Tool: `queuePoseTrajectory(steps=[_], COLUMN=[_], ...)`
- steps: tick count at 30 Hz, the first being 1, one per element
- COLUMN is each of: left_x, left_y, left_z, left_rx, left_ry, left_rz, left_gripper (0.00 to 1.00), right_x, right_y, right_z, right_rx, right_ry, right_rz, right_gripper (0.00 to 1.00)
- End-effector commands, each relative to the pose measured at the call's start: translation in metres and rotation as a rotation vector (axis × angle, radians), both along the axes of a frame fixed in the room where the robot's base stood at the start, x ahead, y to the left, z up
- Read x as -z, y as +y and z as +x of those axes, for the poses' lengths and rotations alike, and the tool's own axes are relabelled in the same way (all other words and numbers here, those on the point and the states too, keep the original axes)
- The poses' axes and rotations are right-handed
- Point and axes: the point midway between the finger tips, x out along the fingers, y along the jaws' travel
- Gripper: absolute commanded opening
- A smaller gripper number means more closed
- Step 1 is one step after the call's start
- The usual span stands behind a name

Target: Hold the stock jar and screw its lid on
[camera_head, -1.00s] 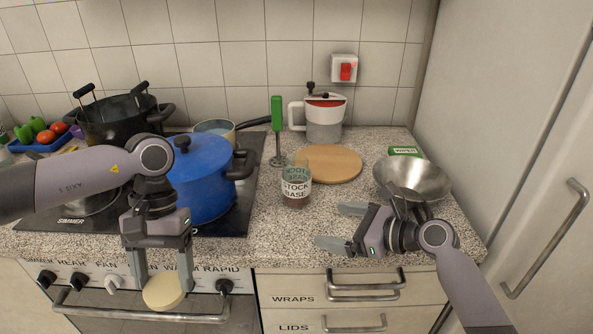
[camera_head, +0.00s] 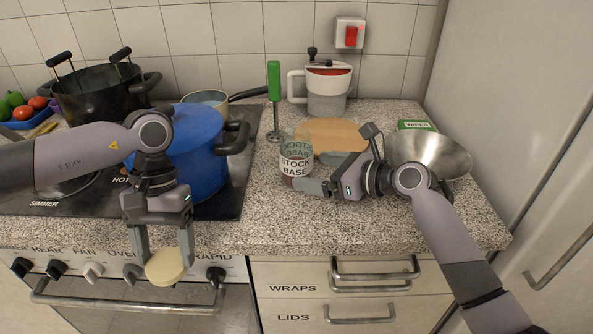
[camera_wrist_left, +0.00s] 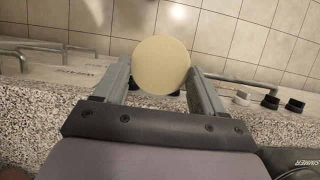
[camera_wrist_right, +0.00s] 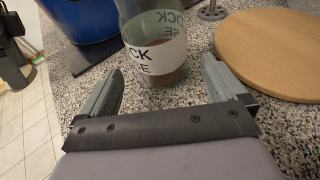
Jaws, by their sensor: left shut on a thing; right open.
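The stock jar (camera_head: 296,160) is clear glass with a white "STOCK BASE" label and some dark content, upright on the granite counter with no lid on it. My right gripper (camera_head: 318,172) is open at the jar's right side. In the right wrist view the jar (camera_wrist_right: 155,55) stands between the spread fingers, a little ahead of them; I cannot tell whether they touch it. My left gripper (camera_head: 166,262) is shut on the pale round lid (camera_head: 166,267), held in front of the oven, below the counter edge. The lid also shows between the fingers in the left wrist view (camera_wrist_left: 161,65).
A blue pot (camera_head: 200,165) stands on the hob left of the jar. A green-handled blender (camera_head: 274,95) and a round wooden board (camera_head: 335,134) are behind the jar. A steel bowl (camera_head: 440,152) is right, behind my right arm. The counter in front of the jar is clear.

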Motion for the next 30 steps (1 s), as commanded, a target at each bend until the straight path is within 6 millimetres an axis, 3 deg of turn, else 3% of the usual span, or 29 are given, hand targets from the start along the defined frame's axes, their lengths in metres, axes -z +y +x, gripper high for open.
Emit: queuePoseTrajectory(steps=[2, 10, 24, 28, 30], left_x=[0.016, 0.013, 0.014, 0.014, 0.014], left_y=[0.0, 0.0, 0.0, 0.0, 0.0], left_z=[0.0, 0.0, 0.0, 0.0, 0.0], left_rx=[0.0, 0.0, 0.0, 0.0, 0.0], left_ry=[0.0, 0.0, 0.0, 0.0, 0.0], left_rz=[0.0, 0.0, 0.0, 0.0, 0.0], left_gripper=[0.42, 0.42, 0.42, 0.42, 0.42], right_x=[0.008, 0.012, 0.014, 0.014, 0.014], right_y=[0.007, 0.031, 0.038, 0.038, 0.038], right_z=[0.005, 0.021, 0.026, 0.026, 0.026], right_rx=[0.0, -0.001, 0.0, 0.0, 0.0], right_ry=[-0.001, 0.0, 0.0, 0.0, 0.0], right_rz=[0.0, 0.002, 0.0, 0.0, 0.0], right_gripper=[0.97, 0.97, 0.97, 0.55, 0.5])
